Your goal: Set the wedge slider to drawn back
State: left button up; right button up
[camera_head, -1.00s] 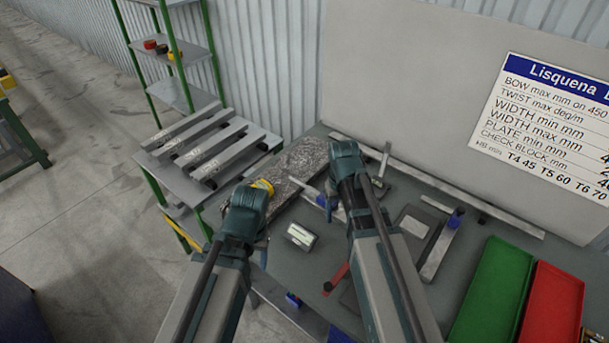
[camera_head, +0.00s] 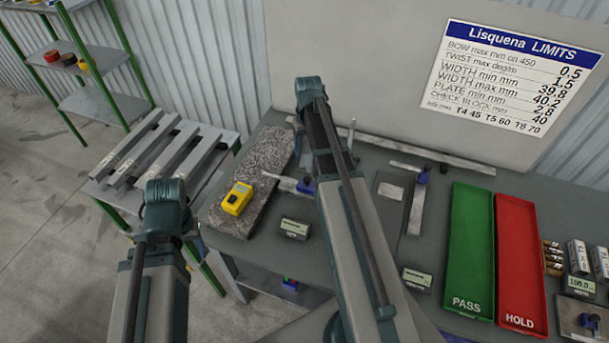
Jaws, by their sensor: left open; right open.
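I cannot pick out the wedge slider for certain. A fixture with a thin upright rod (camera_head: 351,132) stands at the back of the table, partly hidden behind my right arm. A steel piece with a blue part (camera_head: 290,184) lies left of that arm, and a flat bar with a blue clamp (camera_head: 418,200) lies right of it. My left gripper (camera_head: 163,192) is open and apart from these parts, in front of the shelf at the left. My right gripper (camera_head: 309,92) is open, raised in front of the back panel. Both grippers' fingertips are mostly hidden by their housings.
A granite slab (camera_head: 262,160) carries a yellow device (camera_head: 237,198). Small display boxes (camera_head: 295,229) (camera_head: 416,279) sit on the table (camera_head: 268,262). A green PASS tray (camera_head: 470,245) and red HOLD tray (camera_head: 518,260) lie at right. Steel bars lie on the rack (camera_head: 150,150).

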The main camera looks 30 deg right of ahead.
aim_at(307, 178)
notch_tip(307, 178, down, 14)
jog(key=b, duration=1.3)
jog(key=shift+r, duration=0.15)
jog(key=shift+r, duration=0.1)
grip_shut()
dwell(0.5)
